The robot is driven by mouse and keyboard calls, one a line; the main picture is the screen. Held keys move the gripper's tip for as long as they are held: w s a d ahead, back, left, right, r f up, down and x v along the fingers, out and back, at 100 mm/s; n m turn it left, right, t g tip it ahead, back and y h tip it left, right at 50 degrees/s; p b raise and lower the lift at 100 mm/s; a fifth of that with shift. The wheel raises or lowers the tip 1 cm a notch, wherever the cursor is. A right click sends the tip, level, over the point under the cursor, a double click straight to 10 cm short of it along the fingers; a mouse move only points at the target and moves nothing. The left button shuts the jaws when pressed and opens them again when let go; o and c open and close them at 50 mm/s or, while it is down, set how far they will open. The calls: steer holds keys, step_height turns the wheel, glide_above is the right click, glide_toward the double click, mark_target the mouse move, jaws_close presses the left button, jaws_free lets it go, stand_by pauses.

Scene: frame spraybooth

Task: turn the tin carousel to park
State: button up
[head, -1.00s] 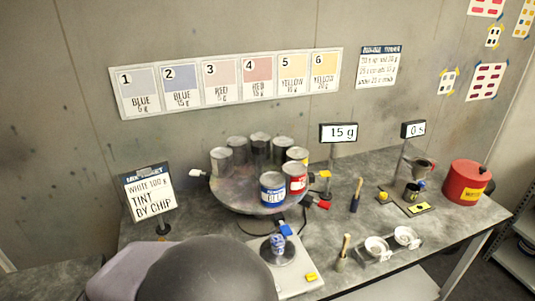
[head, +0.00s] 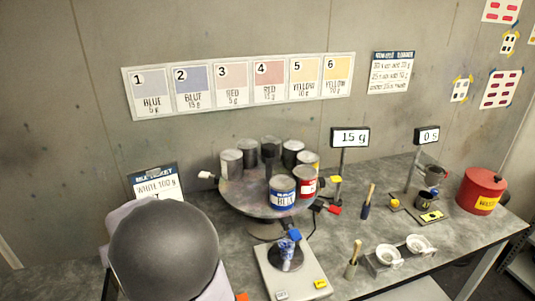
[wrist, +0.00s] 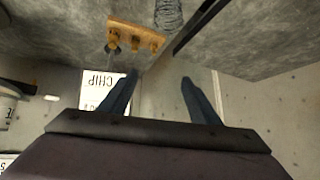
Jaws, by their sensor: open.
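The tin carousel (head: 243,197) is a round grey turntable on the bench in the head view. Several tins stand on it; a blue-labelled tin (head: 283,193) and a red-labelled tin (head: 306,182) are at its front right. Coloured knobs stick out around its rim: white (head: 207,176) at left, blue (head: 294,236) in front, red (head: 334,210) and yellow (head: 336,180) at right. My gripper (wrist: 157,92) shows in the wrist view, open, with nothing between its fingers. My gripper is not visible in the head view, so its distance from the carousel cannot be told.
A scale (head: 291,273) with a small cup stands close in front of the carousel. A red waste can (head: 482,191), brushes and white bowls (head: 388,254) are to the right. A ticket sign (head: 157,185) stands left, partly hidden by my arm. A wooden rack (wrist: 135,37) shows in the wrist view.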

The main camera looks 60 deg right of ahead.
steer(key=w+d+r+m+t+h, duration=0.1)
steer(key=d+r+m+h, duration=0.15)
steer(key=d, duration=0.55)
steer(key=d+r+m+h, duration=0.1)
steer(key=d+r+h, duration=0.15)
steer(key=d, duration=0.55)
steer(key=m+g+h+b, duration=0.3)
steer(key=m+g+h, duration=0.6)
steer(key=h, duration=0.1)
glide_toward(266, 153)
steer(key=d, duration=0.5)
steer(key=shift+d+r, duration=0.15)
steer(key=shift+d, duration=0.15)
steer(key=shift+w+d+r+p, duration=0.1)
steer(key=shift+d+p, duration=0.5)
steer(key=shift+p, duration=0.1)
steer(key=shift+d+p, duration=1.35)
steer(key=shift+d, duration=1.65)
steer(key=shift+c, duration=0.3)
jaws_close()
steer(key=shift+f+b, duration=0.2)
steer(key=shift+b, duration=0.15)
